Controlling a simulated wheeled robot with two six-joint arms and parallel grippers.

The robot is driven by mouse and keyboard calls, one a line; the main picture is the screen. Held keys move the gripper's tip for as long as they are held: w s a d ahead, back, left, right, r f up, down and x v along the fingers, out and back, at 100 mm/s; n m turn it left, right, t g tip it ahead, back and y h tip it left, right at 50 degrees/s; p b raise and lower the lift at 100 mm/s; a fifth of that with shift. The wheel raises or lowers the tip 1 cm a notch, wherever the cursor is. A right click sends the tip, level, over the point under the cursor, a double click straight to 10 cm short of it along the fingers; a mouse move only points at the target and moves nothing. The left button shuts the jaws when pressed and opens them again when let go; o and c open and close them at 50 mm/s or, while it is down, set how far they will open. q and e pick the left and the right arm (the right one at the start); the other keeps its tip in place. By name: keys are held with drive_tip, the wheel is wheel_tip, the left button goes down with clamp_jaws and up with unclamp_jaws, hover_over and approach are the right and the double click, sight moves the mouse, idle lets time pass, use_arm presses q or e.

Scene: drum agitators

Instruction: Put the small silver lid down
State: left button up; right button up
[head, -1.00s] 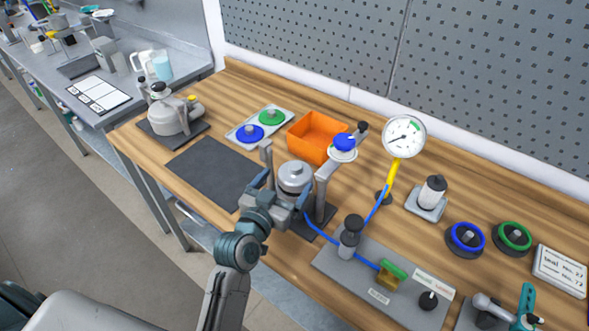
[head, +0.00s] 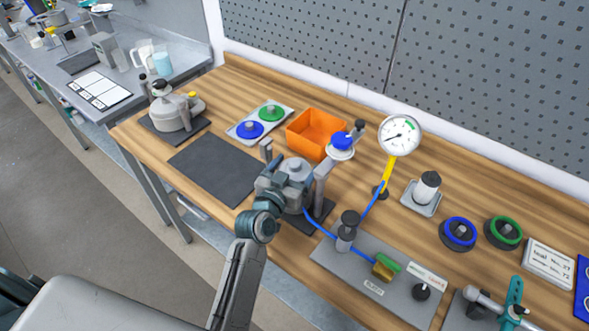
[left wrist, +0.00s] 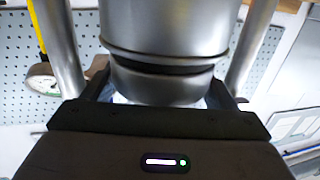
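The small silver lid (head: 296,167) sits level at the top of the silver drum (head: 293,203), between the posts of the stand. My left gripper (head: 287,178) is at the lid's height, on its near side. In the left wrist view, which looks upside down, the fingers flank the lid (left wrist: 162,87) closely on both sides and look shut on it. A dark band lies between the lid and the wider drum body (left wrist: 165,28). I cannot tell whether the lid rests fully on the drum. My right gripper is not in view.
A dark mat (head: 222,170) lies bare to the left. Behind are an orange bin (head: 316,133) and a tray (head: 237,128) with blue and green discs. The stand's right post (head: 320,187) and a blue hose (head: 322,228) are close on the right, with the gauge (head: 400,135) beyond.

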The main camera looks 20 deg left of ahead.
use_arm(q)
drive_tip(key=shift+w, duration=0.1)
drive_tip(key=c, duration=0.3)
drive_tip(key=shift+r, duration=0.1)
drive_tip(key=shift+c, duration=0.2)
